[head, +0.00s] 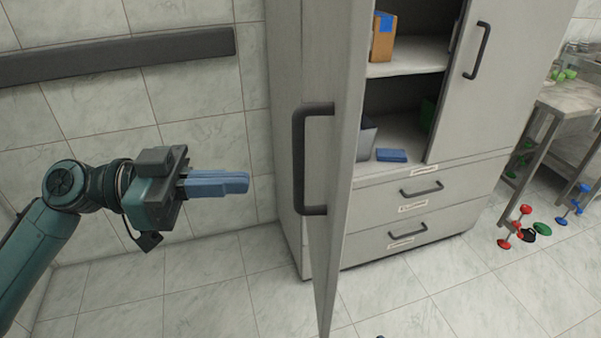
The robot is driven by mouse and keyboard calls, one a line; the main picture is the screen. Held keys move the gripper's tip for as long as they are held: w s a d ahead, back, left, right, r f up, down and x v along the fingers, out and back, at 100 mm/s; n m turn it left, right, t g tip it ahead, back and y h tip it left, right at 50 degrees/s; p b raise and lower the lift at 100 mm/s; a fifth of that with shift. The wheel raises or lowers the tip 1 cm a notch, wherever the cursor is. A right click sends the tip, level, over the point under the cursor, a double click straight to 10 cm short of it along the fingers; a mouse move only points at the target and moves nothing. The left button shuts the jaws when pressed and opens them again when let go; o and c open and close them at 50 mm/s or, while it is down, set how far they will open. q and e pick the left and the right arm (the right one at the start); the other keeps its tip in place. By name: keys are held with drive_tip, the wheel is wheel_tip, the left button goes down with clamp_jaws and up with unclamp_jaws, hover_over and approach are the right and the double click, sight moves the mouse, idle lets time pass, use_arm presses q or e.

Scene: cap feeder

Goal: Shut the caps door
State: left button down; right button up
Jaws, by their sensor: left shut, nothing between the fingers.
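A tall grey cabinet stands in the middle right of the head view. Its left door (345,130) is swung open toward me and shows nearly edge-on, with a dark handle (299,160) on its left-facing side. My left gripper (248,182) is shut and empty, with blue fingers pointing right. It is left of the door handle and apart from it in the picture. The right door (490,90) of the cabinet is closed. No label naming the caps door is readable. My right gripper is not in view.
Inside the cabinet are a cardboard box (382,40) and a blue item (391,155) on shelves. Closed drawers (405,205) lie below. A metal table (570,100) stands at the right, with red, green and blue items on the floor. A dark rail (120,57) runs along the tiled wall.

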sight(332, 178)
use_arm(q)
drive_tip(key=d+p, duration=0.1)
drive_tip(key=d, duration=0.4)
drive_tip(key=d+p, duration=0.1)
drive_tip(key=d, duration=0.2)
drive_tip(key=shift+w+r+p, duration=0.2)
drive_tip(key=shift+w+p, duration=0.05)
drive_tip(key=shift+p, duration=0.05)
drive_tip(key=shift+d+f, duration=0.2)
drive_tip(key=shift+d, duration=0.45)
drive_tip(key=shift+w+d, duration=0.1)
